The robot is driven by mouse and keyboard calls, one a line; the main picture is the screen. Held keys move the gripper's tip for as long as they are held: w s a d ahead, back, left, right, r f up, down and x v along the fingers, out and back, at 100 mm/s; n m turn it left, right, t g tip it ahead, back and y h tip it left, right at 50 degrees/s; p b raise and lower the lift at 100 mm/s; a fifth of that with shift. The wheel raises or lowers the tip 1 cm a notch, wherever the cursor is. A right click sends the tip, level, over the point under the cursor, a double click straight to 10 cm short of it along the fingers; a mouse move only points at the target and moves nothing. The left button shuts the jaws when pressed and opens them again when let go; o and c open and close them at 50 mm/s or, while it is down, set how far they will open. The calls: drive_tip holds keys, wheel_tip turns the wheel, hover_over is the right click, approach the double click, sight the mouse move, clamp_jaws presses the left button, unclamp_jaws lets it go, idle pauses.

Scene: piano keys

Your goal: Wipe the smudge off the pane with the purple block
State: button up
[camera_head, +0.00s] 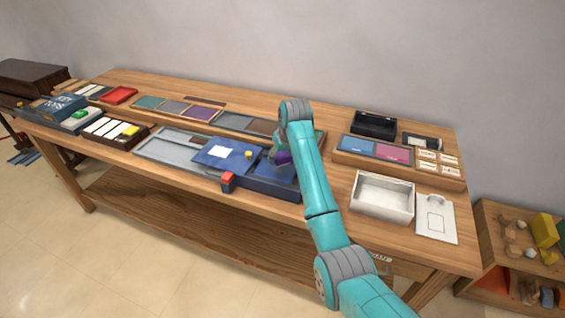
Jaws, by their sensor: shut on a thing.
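My gripper (277,160) is over the middle of the table, partly hidden by my teal arm. It is shut on the purple block (284,157), of which only a small part shows. Just left of it lies a blue panel (240,165) with a white patch (220,152) and a small yellow knob (249,154). This panel may be the pane and the white patch the smudge, but I cannot tell for sure. Whether the block touches a surface is also hidden.
A red block (227,181) stands at the panel's front edge. A grey tray (165,150) lies left. An open white box (382,194) and a white plate (436,218) are at the right. A black box (374,124) and a blue-and-pink tray (375,148) lie behind them.

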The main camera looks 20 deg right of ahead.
drive_tip(key=shift+r, duration=1.95)
